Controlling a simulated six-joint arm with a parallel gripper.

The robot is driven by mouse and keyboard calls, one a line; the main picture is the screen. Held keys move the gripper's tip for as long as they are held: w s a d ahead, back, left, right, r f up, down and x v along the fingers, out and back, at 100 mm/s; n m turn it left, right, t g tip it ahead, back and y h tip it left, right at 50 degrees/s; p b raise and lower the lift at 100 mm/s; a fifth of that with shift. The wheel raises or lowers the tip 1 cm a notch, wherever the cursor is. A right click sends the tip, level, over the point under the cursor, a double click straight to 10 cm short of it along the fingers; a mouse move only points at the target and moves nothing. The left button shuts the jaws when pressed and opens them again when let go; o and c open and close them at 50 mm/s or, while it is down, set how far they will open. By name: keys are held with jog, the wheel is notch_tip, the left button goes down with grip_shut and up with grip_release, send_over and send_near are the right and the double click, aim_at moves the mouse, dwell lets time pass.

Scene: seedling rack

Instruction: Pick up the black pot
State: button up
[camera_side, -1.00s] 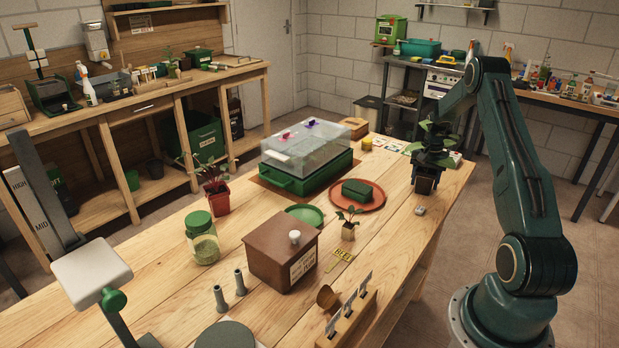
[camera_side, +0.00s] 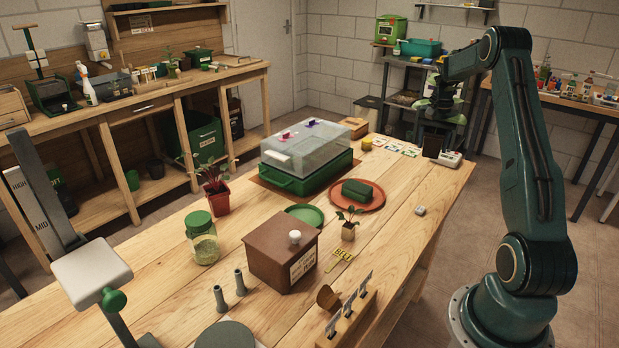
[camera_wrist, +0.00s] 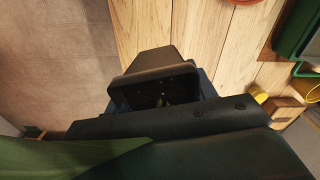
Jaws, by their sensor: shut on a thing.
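The black pot (camera_side: 432,147) hangs below my gripper (camera_side: 436,108) at the far right end of the bench in the side view. It appears raised clear of the wood. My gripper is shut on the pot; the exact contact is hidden. In the wrist view the pot (camera_wrist: 150,65) is close up, with dark soil and a small green bit inside. A large blurred green leaf (camera_wrist: 70,155) covers the lower left of that view. My dark gripper body crosses the lower part of the wrist view.
Below and beside the pot are a white power strip (camera_side: 449,160) and several seed cards (camera_side: 400,148). The bench's right edge drops to open floor.

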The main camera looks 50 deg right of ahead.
aim_at(435, 133)
notch_tip(435, 133, up, 6)
jog(key=shift+r, duration=0.25)
dwell(0.6)
